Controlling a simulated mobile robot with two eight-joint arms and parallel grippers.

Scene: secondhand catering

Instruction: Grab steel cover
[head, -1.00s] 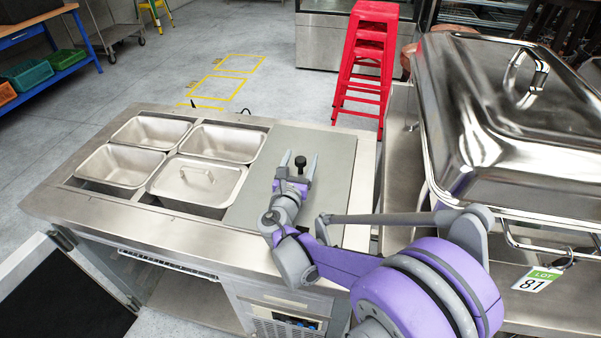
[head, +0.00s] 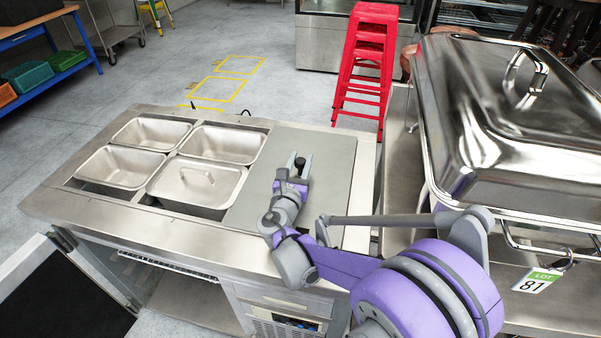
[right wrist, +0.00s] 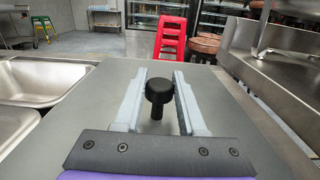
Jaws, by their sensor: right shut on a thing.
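The steel cover (head: 327,175) is a flat grey plate over the right part of the steel counter. It also shows in the right wrist view (right wrist: 220,100). A black knob (right wrist: 158,90) stands upright on it. My right gripper (head: 297,165) is low over the cover, with its two pale fingers on either side of the knob. It is shut on the knob, which also shows between the fingers in the right wrist view. The cover appears to lie flat on the counter. My left gripper is in neither view.
A large shiny chafing dish (head: 500,120) stands close on the right. Red stools (head: 367,65) stand behind the counter.

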